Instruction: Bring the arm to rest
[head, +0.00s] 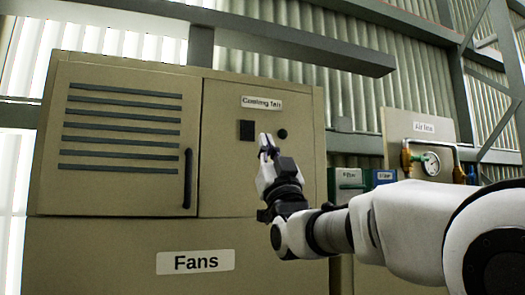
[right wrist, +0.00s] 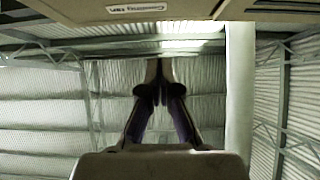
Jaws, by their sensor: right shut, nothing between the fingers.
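My right gripper (head: 265,146) is shut and empty. In the head view it points up in front of the right door of the beige fan cabinet (head: 110,242), just left of a small round black knob (head: 283,133) and below right of a dark square switch plate (head: 246,130). Whether it touches the panel cannot be told. In the right wrist view the two fingers of the gripper (right wrist: 158,70) meet at their tips, with the roof behind them. The cabinet's "Cooling fan" label (right wrist: 136,8) shows at the top of that view. My left gripper is not in view.
The cabinet has a louvred left door with a dark vertical handle (head: 188,178) and a "Fans" label (head: 195,262). To the right are a green box (head: 347,185), a blue box (head: 382,177) and an "Air line" panel (head: 395,125) with a gauge (head: 431,162). A steel beam (head: 290,40) crosses above.

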